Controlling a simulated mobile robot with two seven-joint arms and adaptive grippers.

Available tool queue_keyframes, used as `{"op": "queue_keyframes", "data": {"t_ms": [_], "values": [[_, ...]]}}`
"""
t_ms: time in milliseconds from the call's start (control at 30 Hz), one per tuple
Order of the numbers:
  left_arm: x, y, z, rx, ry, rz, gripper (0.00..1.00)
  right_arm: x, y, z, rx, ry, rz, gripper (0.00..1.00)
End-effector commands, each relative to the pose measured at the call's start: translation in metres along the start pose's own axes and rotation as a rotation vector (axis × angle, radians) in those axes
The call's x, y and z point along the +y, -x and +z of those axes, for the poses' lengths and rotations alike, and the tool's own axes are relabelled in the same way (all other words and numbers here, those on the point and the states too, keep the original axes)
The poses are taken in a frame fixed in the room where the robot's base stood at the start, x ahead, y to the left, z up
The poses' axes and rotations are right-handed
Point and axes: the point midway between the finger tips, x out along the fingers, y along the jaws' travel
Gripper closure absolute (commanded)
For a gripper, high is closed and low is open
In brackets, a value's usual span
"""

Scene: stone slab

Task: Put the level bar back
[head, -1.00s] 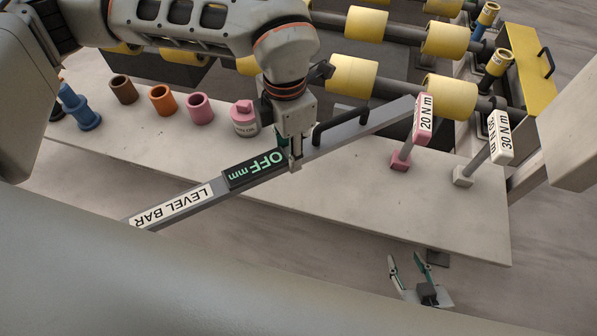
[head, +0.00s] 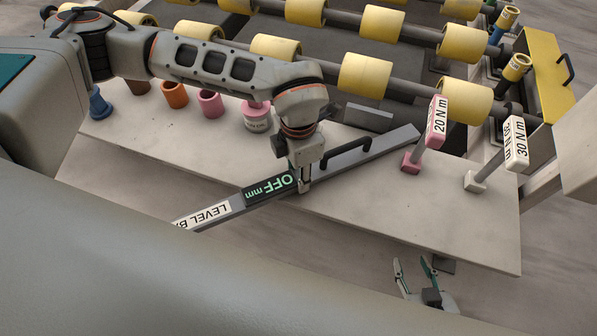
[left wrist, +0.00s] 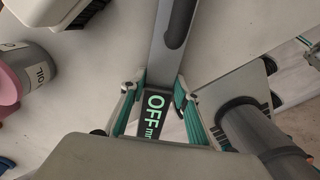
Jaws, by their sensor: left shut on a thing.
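The level bar (head: 389,145) is a long grey bar with a black handle, a dark display reading "OFF mm" and a white label. In the head view it slants across the bench, its label end partly hidden by my body. My left gripper (head: 304,187) is shut on the bar between display and handle. In the left wrist view the bar (left wrist: 160,65) runs between the fingers of my left gripper (left wrist: 158,92). I cannot tell whether the bar touches the bench. My right gripper (head: 415,268) is open and empty beyond the bench's front edge.
The pale bench (head: 345,210) carries a pink 20 N m tool (head: 437,120) near the bar's right end and a white 30 N m tool (head: 515,145). Cups and an oil pot (head: 257,120) stand along the back left. Yellow rollers (head: 366,74) lie behind.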

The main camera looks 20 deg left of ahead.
Motion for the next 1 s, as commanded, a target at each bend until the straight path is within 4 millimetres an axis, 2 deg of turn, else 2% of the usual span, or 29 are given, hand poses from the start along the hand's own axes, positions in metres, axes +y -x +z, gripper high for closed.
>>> {"op": "queue_keyframes", "data": {"t_ms": [200,233,300,600,733,867,1000], "values": [[0.000,-0.001,0.001,-0.002,-0.001,0.000,1.00,0.001,-0.001,0.000,0.000,0.001,0.001,0.60],[0.000,-0.002,0.000,0.000,-0.001,0.000,0.67,0.001,-0.001,0.000,0.000,0.001,0.001,0.60],[0.000,-0.002,0.000,-0.001,-0.001,0.000,0.53,0.001,-0.001,0.000,0.000,0.001,0.001,0.60],[0.000,-0.001,0.000,-0.001,-0.001,0.000,0.53,0.000,-0.001,0.003,-0.005,0.001,0.000,0.60],[0.000,0.005,0.001,-0.002,0.000,0.001,0.53,0.000,-0.001,0.002,-0.005,0.001,0.000,0.60],[0.001,0.024,0.002,-0.006,-0.002,0.003,0.53,0.000,0.000,0.001,-0.004,-0.001,-0.001,0.60],[0.001,0.053,0.002,-0.006,-0.001,0.004,0.53,-0.001,0.002,0.000,-0.004,-0.003,-0.003,0.60]]}}
